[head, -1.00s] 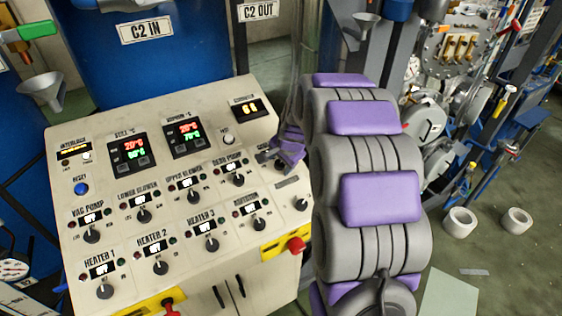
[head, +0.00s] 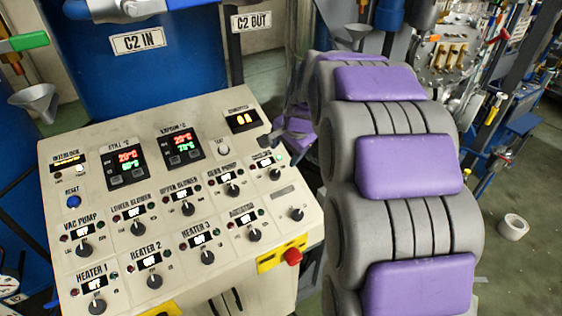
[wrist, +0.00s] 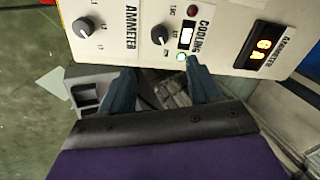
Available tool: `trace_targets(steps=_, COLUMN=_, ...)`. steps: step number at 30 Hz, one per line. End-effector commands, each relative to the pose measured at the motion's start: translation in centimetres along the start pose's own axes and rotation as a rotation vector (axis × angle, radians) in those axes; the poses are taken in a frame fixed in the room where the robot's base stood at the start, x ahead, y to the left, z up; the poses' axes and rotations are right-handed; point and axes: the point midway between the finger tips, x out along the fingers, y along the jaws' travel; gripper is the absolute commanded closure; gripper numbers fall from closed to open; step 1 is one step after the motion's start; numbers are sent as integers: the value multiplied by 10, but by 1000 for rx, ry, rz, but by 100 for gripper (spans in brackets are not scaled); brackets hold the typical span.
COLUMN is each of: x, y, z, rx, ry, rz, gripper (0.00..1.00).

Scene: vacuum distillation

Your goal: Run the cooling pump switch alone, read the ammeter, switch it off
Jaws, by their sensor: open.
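The cooling switch is a black knob (wrist: 160,34) under the COOLING label in the wrist view; it also shows at the panel's right in the head view (head: 275,174). Its small display (wrist: 187,35) is lit, but I cannot read its text. A lamp beside it (wrist: 182,57) glows green; the other lamp (wrist: 192,10) is dull red. The ammeter (wrist: 263,46) shows blurred orange digits, also in the head view (head: 242,120), perhaps zeros. My gripper (wrist: 160,88) is open and empty, apart from the knob; in the head view it is just beyond the panel's right edge, partly hidden.
The sloped control panel (head: 130,185) carries several other knobs whose displays appear to read OFF. A knob (wrist: 85,27) sits beside the AMMETER label. A red emergency button (head: 292,257) is on the front. A white roll (head: 513,227) lies on the floor at right.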

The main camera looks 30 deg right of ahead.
Motion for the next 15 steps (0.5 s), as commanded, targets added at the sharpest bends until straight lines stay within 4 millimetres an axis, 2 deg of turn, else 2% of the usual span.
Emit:
trace_targets(steps=3, x=-21, y=-1, z=-1, rx=-1, ry=4, rz=-4, gripper=38)
trace_targets(steps=6, x=-32, y=-1, z=-1, rx=0, ry=3, rz=-3, gripper=38)
trace_targets(steps=15, x=-40, y=0, z=0, rx=1, ry=0, rz=0, gripper=38)
